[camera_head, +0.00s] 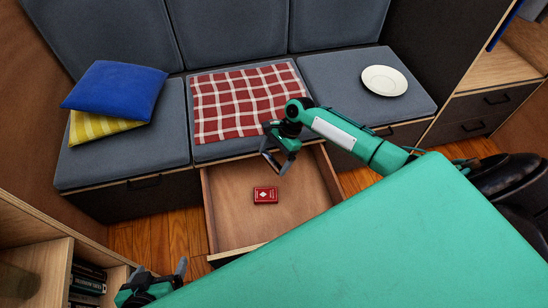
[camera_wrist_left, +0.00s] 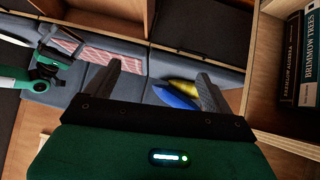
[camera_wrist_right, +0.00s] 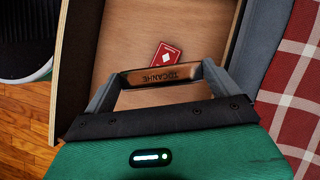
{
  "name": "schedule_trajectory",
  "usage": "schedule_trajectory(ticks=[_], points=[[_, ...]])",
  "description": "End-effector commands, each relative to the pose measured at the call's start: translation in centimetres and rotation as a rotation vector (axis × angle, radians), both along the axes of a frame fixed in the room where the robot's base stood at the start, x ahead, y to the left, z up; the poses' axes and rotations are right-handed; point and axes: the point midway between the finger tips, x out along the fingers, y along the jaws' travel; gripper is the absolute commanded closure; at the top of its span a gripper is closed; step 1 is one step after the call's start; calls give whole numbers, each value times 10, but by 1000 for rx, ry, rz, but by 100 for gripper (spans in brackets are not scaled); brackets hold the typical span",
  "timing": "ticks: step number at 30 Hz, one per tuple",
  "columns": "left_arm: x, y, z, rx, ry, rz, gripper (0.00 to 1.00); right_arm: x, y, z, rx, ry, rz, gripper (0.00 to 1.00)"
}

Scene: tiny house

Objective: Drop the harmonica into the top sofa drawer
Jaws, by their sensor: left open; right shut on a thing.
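The harmonica (camera_wrist_right: 160,76), a brown-orange bar with lettering, is held across the fingertips of my right gripper (camera_wrist_right: 158,80). In the head view the right gripper (camera_head: 279,163) hangs over the back part of the open top sofa drawer (camera_head: 232,212), near the seat edge. The harmonica is hard to make out there. The drawer is pulled out, with a bare wooden bottom. A red card box (camera_head: 265,195) lies in it, also seen beyond the harmonica in the right wrist view (camera_wrist_right: 165,55). My left gripper (camera_head: 160,274) is open and empty at the lower left; its fingers show in the left wrist view (camera_wrist_left: 158,75).
The grey sofa has a red checked cloth (camera_head: 240,101), blue (camera_head: 115,86) and yellow (camera_head: 98,126) pillows, and a white plate (camera_head: 384,80). A wooden shelf with books (camera_head: 87,278) stands close to my left gripper. Most of the drawer bottom is clear.

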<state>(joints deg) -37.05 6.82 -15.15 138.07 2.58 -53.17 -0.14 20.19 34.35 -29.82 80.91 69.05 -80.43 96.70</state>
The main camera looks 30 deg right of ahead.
Motion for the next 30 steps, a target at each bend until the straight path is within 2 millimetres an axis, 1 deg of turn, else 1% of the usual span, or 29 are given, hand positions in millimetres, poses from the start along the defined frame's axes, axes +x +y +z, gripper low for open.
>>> schedule_trajectory(ticks=[1,4,12,15,21,27,30], points=[[1,-5,-4,-16,-26,-6,14,0,0,-4,0,0,0,31],[5,-15,-4,-50,-87,-13,14,0,0,-8,0,0,0,31],[12,-39,1,-149,-255,-24,14,0,0,-16,0,0,0,31],[24,-39,15,-175,-350,-12,14,0,0,-19,0,0,1,31],[40,-41,41,-231,-531,6,14,0,0,-26,-1,-1,1,31],[48,-40,67,-284,-695,21,14,0,0,-31,-1,0,0,31],[50,-40,77,-303,-754,26,14,0,0,-32,-1,0,0,31]])
